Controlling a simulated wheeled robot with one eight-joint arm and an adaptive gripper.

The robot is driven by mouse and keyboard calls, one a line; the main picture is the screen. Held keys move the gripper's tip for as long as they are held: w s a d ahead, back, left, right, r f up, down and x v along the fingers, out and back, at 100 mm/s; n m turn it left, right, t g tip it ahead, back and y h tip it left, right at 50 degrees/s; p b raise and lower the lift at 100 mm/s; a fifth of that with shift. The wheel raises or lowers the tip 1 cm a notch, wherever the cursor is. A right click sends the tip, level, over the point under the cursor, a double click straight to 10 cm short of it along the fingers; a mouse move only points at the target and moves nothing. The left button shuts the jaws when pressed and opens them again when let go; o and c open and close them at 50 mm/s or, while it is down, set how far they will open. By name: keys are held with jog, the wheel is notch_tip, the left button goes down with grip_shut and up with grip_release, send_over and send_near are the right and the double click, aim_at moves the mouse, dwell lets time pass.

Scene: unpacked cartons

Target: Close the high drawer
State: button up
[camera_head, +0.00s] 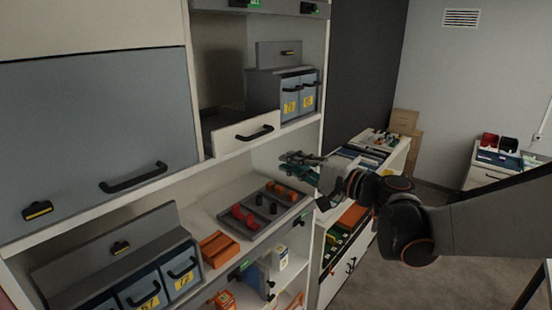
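A white drawer front (230,137) with a black bar handle (254,133) sits in the upper part of the shelf unit. A dark open space shows above and behind it; how far it stands out is hard to tell. My gripper (296,168) is at the end of my arm, which reaches in from the right. It is below and to the right of the drawer front, apart from it, in front of the shelf. Its fingers look spread apart with nothing between them.
Blue-grey bins (300,96) stand right of the drawer. Below, a grey tray (228,222) holds red and dark pieces. A large grey cabinet door (90,130) is at left. A lower side shelf (336,252) stands right; floor beyond is clear.

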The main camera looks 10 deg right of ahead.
jog(key=g+h+p, duration=0.1)
jog(key=g+p, duration=0.1)
jog(key=p, duration=0.5)
send_near(260, 135)
jog(key=b+x, duration=0.2)
jog(key=x, duration=0.8)
jog(key=shift+w+a+f, duration=0.1)
jog(key=shift+w+a, duration=0.1)
jog(key=shift+a, duration=0.05)
grip_shut()
